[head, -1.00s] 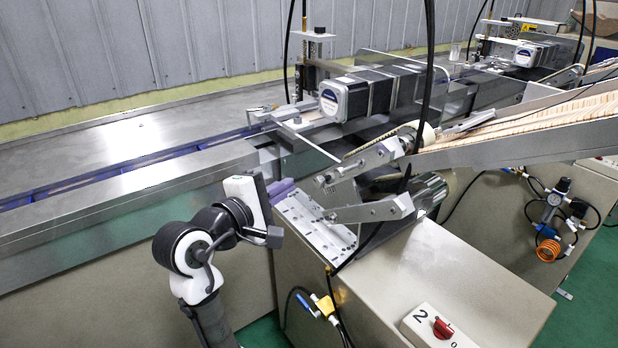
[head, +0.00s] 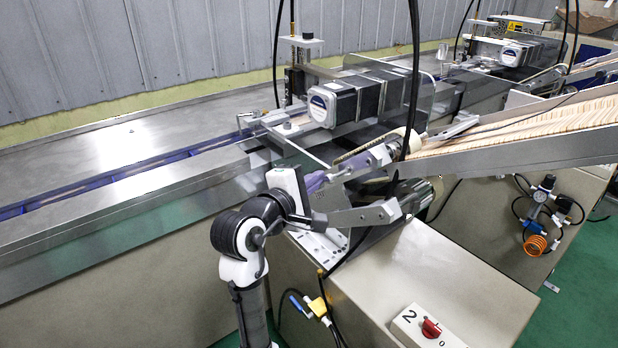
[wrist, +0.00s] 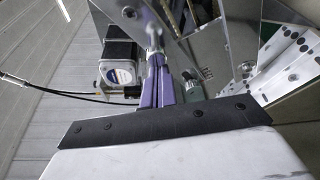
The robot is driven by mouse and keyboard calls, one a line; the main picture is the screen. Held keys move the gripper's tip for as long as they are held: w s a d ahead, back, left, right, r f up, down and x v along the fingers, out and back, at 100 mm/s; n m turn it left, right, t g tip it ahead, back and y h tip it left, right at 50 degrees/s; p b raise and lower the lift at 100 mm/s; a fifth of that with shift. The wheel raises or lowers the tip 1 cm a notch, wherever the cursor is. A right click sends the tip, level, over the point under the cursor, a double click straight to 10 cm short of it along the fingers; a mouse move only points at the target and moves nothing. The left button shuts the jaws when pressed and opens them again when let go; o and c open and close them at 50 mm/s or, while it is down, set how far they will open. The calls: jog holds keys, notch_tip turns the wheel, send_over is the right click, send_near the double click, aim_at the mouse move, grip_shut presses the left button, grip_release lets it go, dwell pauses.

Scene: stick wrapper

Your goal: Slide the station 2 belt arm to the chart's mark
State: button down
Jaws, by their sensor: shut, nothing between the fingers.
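Station 2 carries two metal arms: an upper arm (head: 372,158) partly behind my gripper, and a lower arm (head: 365,216) over a plate with holes (head: 318,246). I cannot tell which is the belt arm. My gripper (head: 318,181) has purple fingers, shut and empty, at the near end of the upper arm. In the wrist view the fingers (wrist: 160,85) reach towards metal parts; whether they touch is unclear. The holed plate (wrist: 292,68) shows at right there. I make out no chart or mark for certain.
A "2" switch box (head: 429,328) with a red knob sits on the cabinet. A motor (head: 335,105) and clear guard stand behind the arms. A stick chute (head: 530,135) slopes up at right. Black cables hang near the arms. The long steel table (head: 130,140) is mostly clear.

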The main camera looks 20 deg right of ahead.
jog(key=shift+s+d+r+p, duration=0.1)
jog(key=shift+s+r+p, duration=0.2)
jog(key=shift+p, duration=0.5)
jog(key=shift+s+d, duration=0.1)
jog(key=shift+s, duration=0.05)
jog(key=shift+f, duration=0.1)
